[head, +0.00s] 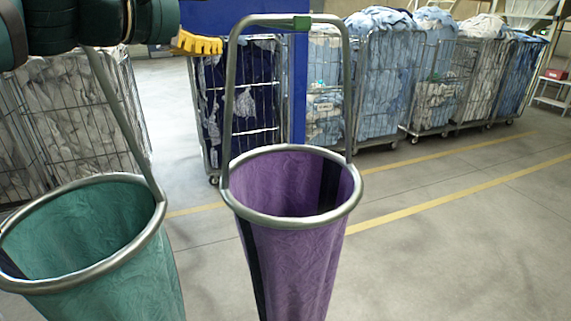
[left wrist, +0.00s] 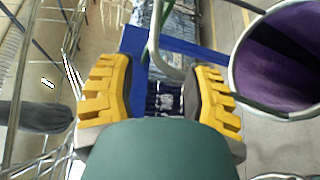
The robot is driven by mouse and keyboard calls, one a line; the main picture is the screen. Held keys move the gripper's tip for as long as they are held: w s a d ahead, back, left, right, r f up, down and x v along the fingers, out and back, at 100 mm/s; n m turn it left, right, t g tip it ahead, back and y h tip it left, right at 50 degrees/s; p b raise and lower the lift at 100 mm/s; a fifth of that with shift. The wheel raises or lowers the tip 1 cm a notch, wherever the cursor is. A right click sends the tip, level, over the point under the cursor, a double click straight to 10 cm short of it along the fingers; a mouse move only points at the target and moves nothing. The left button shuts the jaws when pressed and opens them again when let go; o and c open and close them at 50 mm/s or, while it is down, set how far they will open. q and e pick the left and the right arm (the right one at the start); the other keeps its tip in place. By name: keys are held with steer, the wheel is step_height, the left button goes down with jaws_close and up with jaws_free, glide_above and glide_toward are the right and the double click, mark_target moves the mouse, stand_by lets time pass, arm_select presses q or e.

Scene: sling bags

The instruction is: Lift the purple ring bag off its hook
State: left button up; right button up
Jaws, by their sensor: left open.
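The purple ring bag (head: 290,250) hangs upright in the middle of the head view, its round metal rim open at the top. Its tall metal handle (head: 232,95) arches above, with a green piece (head: 302,23) on the top bar. I cannot make out a hook. My left gripper (head: 197,43) is left of the handle's upper part, apart from it in the head view. In the left wrist view its yellow fingers (left wrist: 163,88) are spread, with a metal tube showing between and beyond them; contact cannot be told. The purple bag's opening (left wrist: 280,55) lies right of the fingers.
A green ring bag (head: 110,270) with a metal handle stands close at the left, below my left arm. A blue post (head: 298,90) and several wire laundry carts (head: 380,85) are behind. Floor at the right is clear.

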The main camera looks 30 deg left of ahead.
mark_target(266, 19)
arm_select(q)
steer(key=x, duration=0.8)
steer(key=shift+w+d+p, duration=0.1)
steer(key=shift+p, duration=0.25)
steer(key=shift+w+r, duration=0.15)
steer(key=shift+w, duration=0.35)
steer(key=p+x, duration=0.1)
steer(key=x, duration=0.3)
steer(key=shift+w+r, duration=0.15)
steer(key=shift+w, duration=0.1)
